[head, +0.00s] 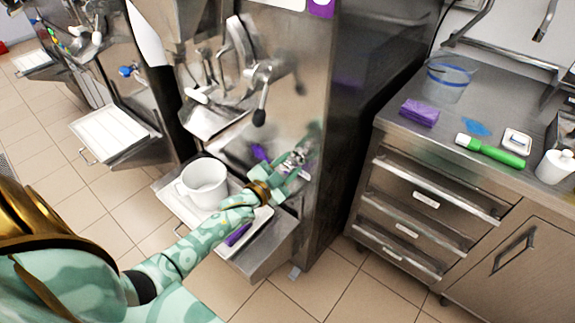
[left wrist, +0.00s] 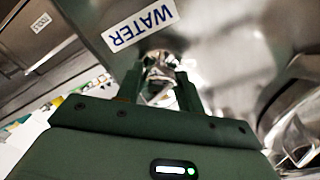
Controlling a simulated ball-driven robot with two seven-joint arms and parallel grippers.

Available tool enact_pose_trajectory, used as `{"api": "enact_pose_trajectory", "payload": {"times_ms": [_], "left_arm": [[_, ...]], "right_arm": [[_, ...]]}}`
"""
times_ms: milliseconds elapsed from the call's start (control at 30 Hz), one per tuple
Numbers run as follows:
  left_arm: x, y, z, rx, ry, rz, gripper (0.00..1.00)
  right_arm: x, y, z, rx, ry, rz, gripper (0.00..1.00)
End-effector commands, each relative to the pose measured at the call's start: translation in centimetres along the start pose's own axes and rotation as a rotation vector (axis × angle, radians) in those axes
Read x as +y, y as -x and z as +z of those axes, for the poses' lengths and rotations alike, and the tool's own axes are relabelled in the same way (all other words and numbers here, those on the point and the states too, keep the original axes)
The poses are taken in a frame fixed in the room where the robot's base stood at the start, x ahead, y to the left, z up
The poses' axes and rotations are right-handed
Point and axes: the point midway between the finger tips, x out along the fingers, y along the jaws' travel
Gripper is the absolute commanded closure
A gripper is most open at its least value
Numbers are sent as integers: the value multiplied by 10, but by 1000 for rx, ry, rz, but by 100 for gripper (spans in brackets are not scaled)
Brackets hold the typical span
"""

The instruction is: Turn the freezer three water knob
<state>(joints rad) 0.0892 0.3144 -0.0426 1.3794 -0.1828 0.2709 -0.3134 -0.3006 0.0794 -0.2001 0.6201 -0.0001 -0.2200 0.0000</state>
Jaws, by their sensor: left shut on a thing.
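The freezer (head: 330,40) nearest me has a steel front panel. A silver water knob (left wrist: 160,78) sits on it, beside a white WATER label (left wrist: 140,24) that appears upside down in the left wrist view. My left gripper (head: 297,160) reaches the lower right of the panel. In the left wrist view its two fingers (left wrist: 160,92) are on either side of the metal knob and shut on it. The fingers partly cover the knob. My right gripper is not in view.
A white pitcher (head: 203,182) stands on the freezer's front shelf (head: 262,258), left of my left arm. A black-knobbed lever (head: 259,117) hangs above.

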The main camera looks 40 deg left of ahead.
Motion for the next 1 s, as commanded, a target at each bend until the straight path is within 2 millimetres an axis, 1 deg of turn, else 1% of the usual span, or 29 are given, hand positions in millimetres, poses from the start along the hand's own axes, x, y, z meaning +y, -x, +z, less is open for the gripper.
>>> {"api": "enact_pose_trajectory", "payload": {"times_ms": [200, 500, 733, 1000], "left_arm": [[1, 0, 1, -2, -180, 1, 85], [0, 0, 1, -3, -351, 2, 85], [1, 1, 1, -3, -410, 2, 85], [1, 1, 1, -3, -425, 3, 85]], "right_arm": [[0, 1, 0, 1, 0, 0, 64], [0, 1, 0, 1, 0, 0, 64], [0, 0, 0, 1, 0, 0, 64], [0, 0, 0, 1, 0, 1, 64]]}}
